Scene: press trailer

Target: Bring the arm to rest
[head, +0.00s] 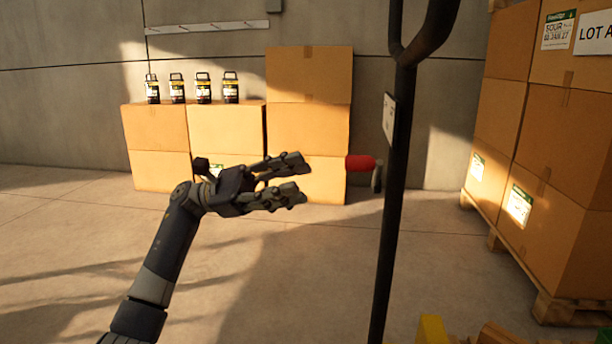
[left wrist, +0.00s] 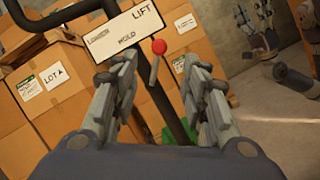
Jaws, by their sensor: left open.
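My left arm reaches in from the lower left in the head view, and its gripper (head: 298,178) is open and empty, with the fingers pointing right. A red-knobbed lever (head: 361,162) on a black post (head: 398,160) is just beyond the fingertips, apart from them in the head view. In the left wrist view the red knob (left wrist: 159,46) shows between and beyond the open fingers (left wrist: 158,70). A plate marked LIFT, HOLD and a partly unreadable word (left wrist: 135,35) is behind it.
Stacked cartons (head: 309,110) stand at the wall, several dark jars (head: 203,88) on the lower ones. More cartons (head: 560,130) sit on a pallet (head: 545,305) at right. A yellow part (head: 432,329) shows at the bottom. The floor at left is clear.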

